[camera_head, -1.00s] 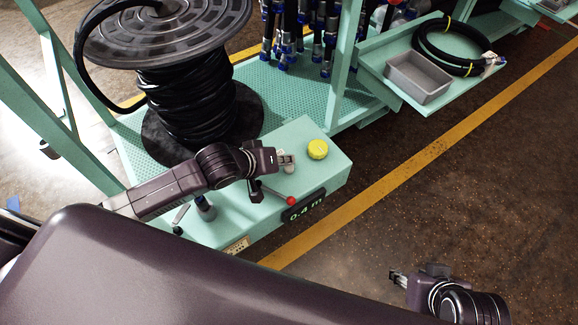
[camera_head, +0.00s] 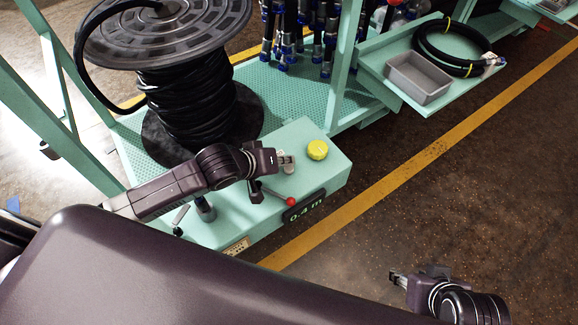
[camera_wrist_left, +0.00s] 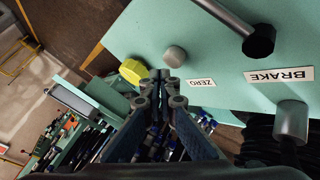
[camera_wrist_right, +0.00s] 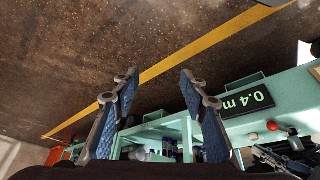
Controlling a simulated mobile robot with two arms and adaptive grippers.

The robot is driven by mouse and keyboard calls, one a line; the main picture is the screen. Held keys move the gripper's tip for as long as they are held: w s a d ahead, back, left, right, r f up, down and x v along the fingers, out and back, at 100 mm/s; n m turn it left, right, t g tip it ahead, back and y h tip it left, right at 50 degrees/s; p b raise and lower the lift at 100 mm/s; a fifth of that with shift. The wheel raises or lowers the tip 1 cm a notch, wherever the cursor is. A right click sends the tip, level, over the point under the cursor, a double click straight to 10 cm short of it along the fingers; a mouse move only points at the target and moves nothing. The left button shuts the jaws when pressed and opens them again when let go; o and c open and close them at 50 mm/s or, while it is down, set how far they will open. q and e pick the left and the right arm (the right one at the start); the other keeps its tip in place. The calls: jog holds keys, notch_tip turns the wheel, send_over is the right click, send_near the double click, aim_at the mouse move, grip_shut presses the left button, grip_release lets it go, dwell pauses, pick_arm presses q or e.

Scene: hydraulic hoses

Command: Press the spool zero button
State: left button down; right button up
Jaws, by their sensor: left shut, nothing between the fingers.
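The zero button is a round grey knob (camera_wrist_left: 175,56) on the green control box, beside a label reading ZERO (camera_wrist_left: 201,82). In the head view the grey button (camera_head: 288,169) sits just below my left fingertips. My left gripper (camera_head: 287,159) is shut and empty over the box top; its closed tips (camera_wrist_left: 160,75) show close to the knob in the left wrist view. I cannot tell whether they touch it. A display (camera_head: 304,206) on the box front reads 0.4 m. My right gripper (camera_wrist_right: 158,82) is open and empty, away from the box over the floor.
A yellow button (camera_head: 317,149) stands beside the grey one. A red-tipped lever (camera_head: 291,201) rises near the box's front edge. A BRAKE label (camera_wrist_left: 279,76) is on the box. A hose spool (camera_head: 190,110) stands behind my left arm.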

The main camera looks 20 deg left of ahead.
jog(key=shift+s, duration=0.15)
pick_arm(q)
jog(key=shift+f, duration=0.4)
pick_arm(e)
jog(key=s, duration=0.1)
jog(key=g, duration=0.1)
jog(key=s, duration=0.1)
jog(key=shift+s+d+f, duration=0.3)
jog(key=shift+d, duration=0.05)
pick_arm(q)
jog(key=shift+f, duration=0.55)
pick_arm(e)
jog(key=shift+w, duration=0.15)
dwell(0.4)
jog(key=shift+r, duration=0.1)
pick_arm(q)
jog(key=shift+r+p, duration=0.35)
jog(key=shift+p, duration=0.4)
jog(key=shift+r+p, duration=0.6)
jog(key=shift+p, duration=0.25)
pick_arm(e)
jog(key=shift+w+f, duration=0.3)
jog(key=shift+w, duration=0.1)
jog(key=shift+a+f, duration=0.1)
jog(key=shift+f, duration=0.05)
